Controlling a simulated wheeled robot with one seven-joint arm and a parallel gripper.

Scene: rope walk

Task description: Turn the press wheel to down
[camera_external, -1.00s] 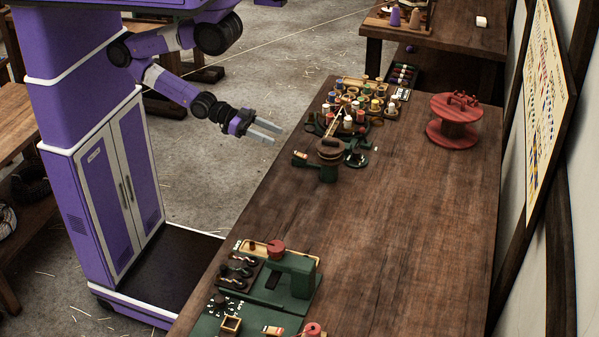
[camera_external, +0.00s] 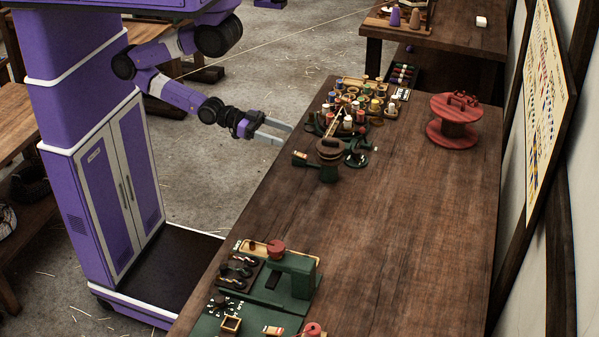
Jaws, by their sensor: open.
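My gripper (camera_external: 286,133) is open and empty. It is held out over the near-left edge of the workbench, short of a green stand (camera_external: 328,172) with a brown round top (camera_external: 330,149). A green machine (camera_external: 293,272) with an overhanging arm and a small red round part (camera_external: 277,249) stands at the front left of the bench. I cannot tell for certain which round part is the press wheel, or which way it is turned. My gripper is well apart from the front machine and touches nothing.
Several spools and small pots (camera_external: 360,105) crowd the bench behind the green stand. A large red reel (camera_external: 455,121) stands at the back right. The middle and right of the workbench (camera_external: 400,220) are clear. A wall chart (camera_external: 545,100) hangs on the right.

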